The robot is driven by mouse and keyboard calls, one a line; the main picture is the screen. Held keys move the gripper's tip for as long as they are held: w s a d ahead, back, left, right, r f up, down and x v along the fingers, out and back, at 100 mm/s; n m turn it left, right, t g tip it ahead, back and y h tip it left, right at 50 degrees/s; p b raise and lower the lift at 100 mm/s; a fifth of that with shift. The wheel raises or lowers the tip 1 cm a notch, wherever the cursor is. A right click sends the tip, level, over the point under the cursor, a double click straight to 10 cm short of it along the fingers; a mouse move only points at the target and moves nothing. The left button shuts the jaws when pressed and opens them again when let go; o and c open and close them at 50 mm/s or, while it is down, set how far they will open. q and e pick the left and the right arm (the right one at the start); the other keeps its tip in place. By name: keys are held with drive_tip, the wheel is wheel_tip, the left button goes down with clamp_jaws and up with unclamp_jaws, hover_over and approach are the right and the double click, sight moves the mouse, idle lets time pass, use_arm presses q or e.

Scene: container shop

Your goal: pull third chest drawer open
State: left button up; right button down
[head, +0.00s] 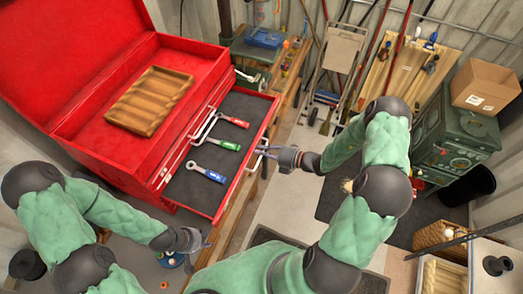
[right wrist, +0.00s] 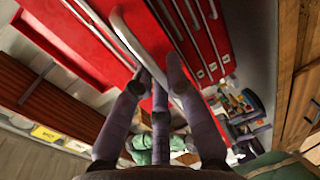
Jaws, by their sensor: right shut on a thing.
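The red chest (head: 165,55) has its lid up. One drawer (head: 232,108) stands pulled out, with a dark liner and three wrenches with red (head: 233,121), green (head: 224,144) and blue (head: 208,173) grips. I cannot tell which number this drawer is. My right gripper (head: 268,151) is at the drawer's front. In the right wrist view its fingers (right wrist: 157,80) are shut on a pale bar handle (right wrist: 130,38) on a red front. My left gripper (head: 204,243) is apart from the chest, below its near corner; its fingers look spread.
A wooden tray (head: 150,100) lies in the chest's top. A wooden bench (head: 238,207) runs under the chest. A green stove-like cabinet (head: 455,140) with a cardboard box (head: 485,86) stands at the right. Open floor (head: 285,195) lies in front of the drawer.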

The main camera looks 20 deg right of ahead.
drive_tip(key=c, duration=1.5)
unclamp_jaws()
drive_tip(key=v, duration=1.2)
drive_tip(key=shift+s+f, duration=0.1)
